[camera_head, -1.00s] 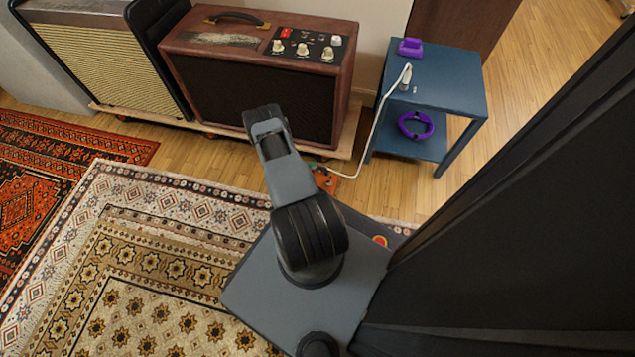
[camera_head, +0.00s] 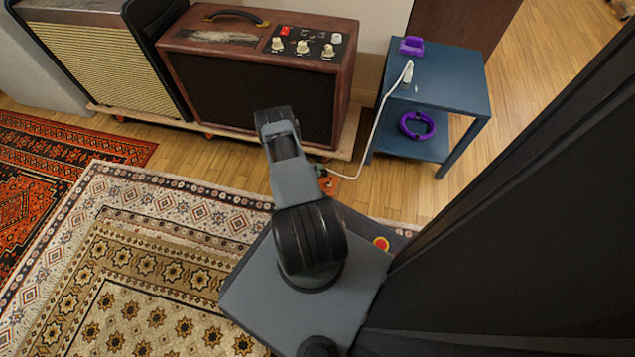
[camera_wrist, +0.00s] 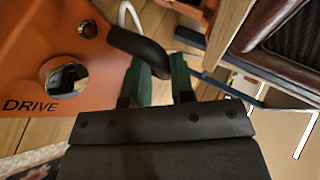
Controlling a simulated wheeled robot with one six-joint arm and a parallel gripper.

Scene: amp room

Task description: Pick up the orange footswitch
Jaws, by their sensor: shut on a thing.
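The orange footswitch (camera_wrist: 35,45) fills the left of the wrist view, with the word DRIVE, a round metal switch and a small red lamp on its face. A black curved part (camera_wrist: 138,48) sticks out from its edge and ends between the green fingers of my gripper (camera_wrist: 162,80). The fingers are shut on this part, though their tips are partly hidden behind it.
A brown amplifier (camera_head: 255,75) stands on a low wooden board behind my arm, with another amp to its left. A blue side table (camera_head: 450,90) at right holds purple things, and a white cable (camera_head: 378,130) hangs from its top. Patterned rugs cover the left floor.

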